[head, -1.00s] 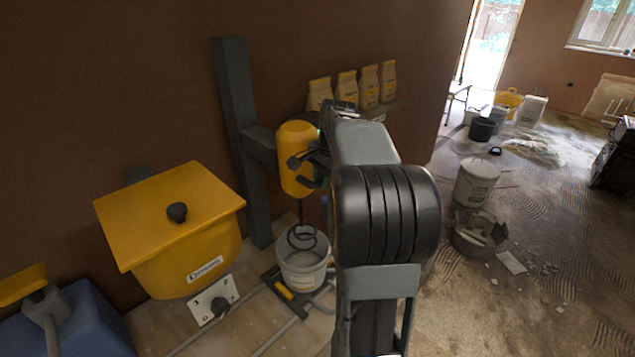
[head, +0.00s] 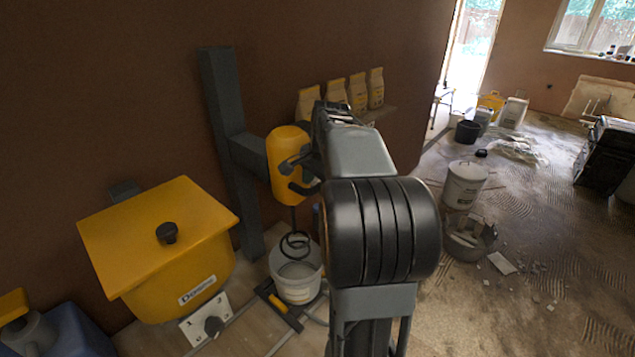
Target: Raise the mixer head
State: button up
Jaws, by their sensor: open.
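The yellow mixer head (head: 283,150) sits on a dark grey upright post (head: 228,140) by a side arm. Its spiral paddle (head: 295,241) hangs down at the mouth of a white bucket (head: 299,284). My gripper (head: 300,176) is at the right side of the mixer head, with dark fingers by its grey handle. My own arm hides much of the gripper, so I cannot tell whether the fingers touch the handle. The jaws look apart.
Several bags (head: 342,95) line a wall shelf behind my arm. A white tub (head: 463,186) and a rubble-filled pan (head: 470,240) are on the floor at right.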

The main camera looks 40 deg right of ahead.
jog(key=shift+r, duration=0.1)
notch_tip(320, 180, up, 13)
jog(key=s, duration=0.2)
jog(key=shift+s+d+r, duration=0.15)
jog(key=shift+s+d, duration=0.05)
jog(key=shift+s, duration=0.15)
dwell(0.5)
notch_tip(320, 180, down, 9)
jog(key=a+n+h, duration=0.1)
jog(key=a+n, duration=0.2)
jog(key=n, duration=0.3)
jog(key=s+a+f+n+t, duration=0.1)
jog(key=s+a+f+n, duration=0.4)
jog(key=a, duration=0.4)
jog(key=s+a+f+n+t, duration=0.1)
jog(key=s+a+f+n, duration=0.4)
jog(key=a, duration=0.5)
jog(key=shift+a+t+y, duration=0.25)
jog(key=shift+t+y, duration=0.05)
